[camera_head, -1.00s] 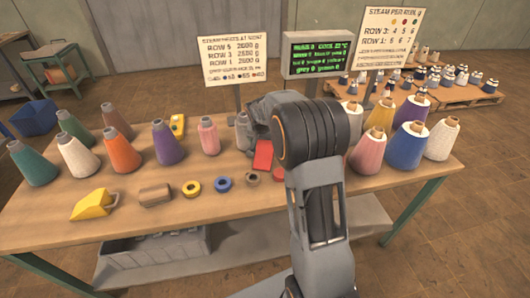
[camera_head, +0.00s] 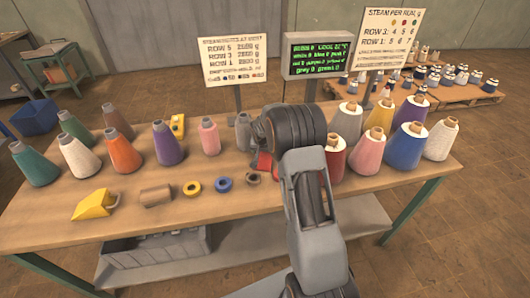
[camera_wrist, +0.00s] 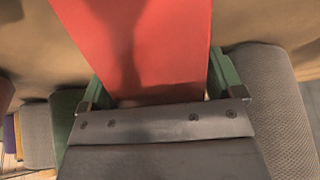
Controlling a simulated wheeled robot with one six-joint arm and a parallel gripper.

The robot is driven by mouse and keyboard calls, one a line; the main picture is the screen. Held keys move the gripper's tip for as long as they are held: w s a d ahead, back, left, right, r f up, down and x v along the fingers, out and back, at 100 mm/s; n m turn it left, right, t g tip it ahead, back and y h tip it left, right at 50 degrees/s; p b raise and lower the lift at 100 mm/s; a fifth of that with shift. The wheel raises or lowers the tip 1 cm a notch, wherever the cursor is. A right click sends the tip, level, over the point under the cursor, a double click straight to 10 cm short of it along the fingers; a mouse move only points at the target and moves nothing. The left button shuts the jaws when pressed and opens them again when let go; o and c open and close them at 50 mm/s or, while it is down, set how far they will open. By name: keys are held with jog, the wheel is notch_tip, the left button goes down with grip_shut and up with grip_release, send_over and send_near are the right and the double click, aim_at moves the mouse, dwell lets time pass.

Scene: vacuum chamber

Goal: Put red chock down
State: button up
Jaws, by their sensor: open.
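The red chock (camera_head: 264,164) is at the workbench, just left of my arm, and is partly hidden by it in the head view. In the wrist view the red chock (camera_wrist: 135,35) fills the upper middle. My gripper (camera_wrist: 158,88) is open, with one green finger on each side of the chock. The gaps between fingers and chock look small; I cannot tell whether they touch. The chock's underside is hidden. A yellow chock (camera_head: 95,204) and a brown chock (camera_head: 155,195) rest near the front left of the bench (camera_head: 190,220).
Yarn cones crowd close by: a grey one (camera_head: 243,131), a pink one (camera_head: 209,136) and a red one (camera_head: 335,158). Yellow (camera_head: 192,187), blue (camera_head: 223,184) and brown (camera_head: 253,178) rings lie in front. Sign boards (camera_head: 233,60) stand behind.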

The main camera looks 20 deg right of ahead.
jog(key=shift+c, duration=0.2)
jog(key=c, duration=1)
